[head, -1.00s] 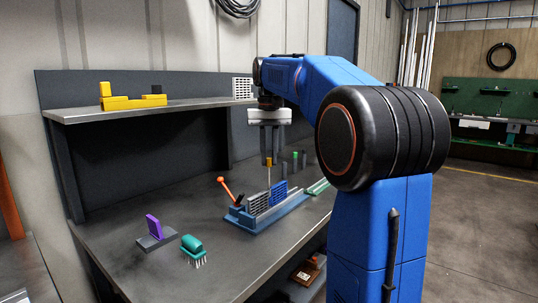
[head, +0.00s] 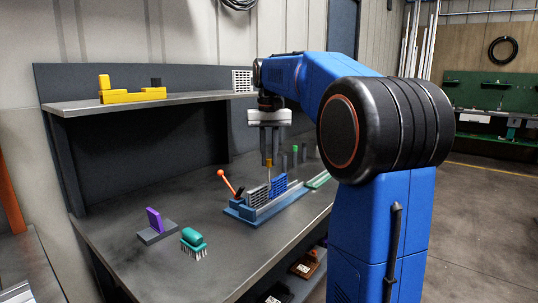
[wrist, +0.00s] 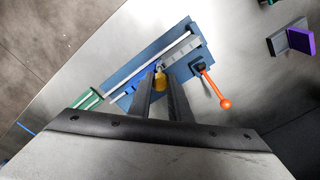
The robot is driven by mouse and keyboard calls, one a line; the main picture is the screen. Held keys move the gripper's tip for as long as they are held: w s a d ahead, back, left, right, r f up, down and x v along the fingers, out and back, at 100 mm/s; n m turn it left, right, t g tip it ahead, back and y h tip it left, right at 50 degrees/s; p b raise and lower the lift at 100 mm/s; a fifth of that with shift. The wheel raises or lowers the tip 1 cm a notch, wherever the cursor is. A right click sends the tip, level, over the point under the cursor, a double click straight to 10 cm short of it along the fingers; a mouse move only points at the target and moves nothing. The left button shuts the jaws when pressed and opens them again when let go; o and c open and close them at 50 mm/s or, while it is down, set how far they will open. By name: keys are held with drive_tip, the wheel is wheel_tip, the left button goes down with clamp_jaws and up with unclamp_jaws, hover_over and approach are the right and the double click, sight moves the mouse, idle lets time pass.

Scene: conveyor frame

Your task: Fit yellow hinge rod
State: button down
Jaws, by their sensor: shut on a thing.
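My gripper (head: 269,160) is shut on the yellow hinge rod (head: 269,162), holding it by its yellow head. Its thin shaft points down, upright, over the blue fixture (head: 240,215). A grey belt piece (head: 257,195) and a blue belt piece (head: 279,185) stand end to end in the fixture. The shaft's lower end shows close to where they meet; I cannot tell whether it has entered. In the wrist view the yellow head (wrist: 159,82) sits between the fingers and hides the shaft. An orange-knobbed lever (head: 227,182) rises at the fixture's left end.
A purple plate on a grey base (head: 155,222) and a teal brush (head: 193,240) stand at the front left. Small posts, one green-topped (head: 295,150), stand behind. A shelf (head: 150,105) carries a yellow block (head: 133,94). A green rail (head: 318,180) lies right of the fixture.

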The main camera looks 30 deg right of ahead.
sight(269, 166)
drive_tip(key=shift+f, duration=2.8)
drive_tip(key=c, duration=1.6)
unclamp_jaws()
drive_tip(key=shift+o, duration=0.2)
wheel_tip(269, 166, up, 17)
drive_tip(key=shift+r, duration=0.2)
drive_tip(key=shift+s, duration=0.1)
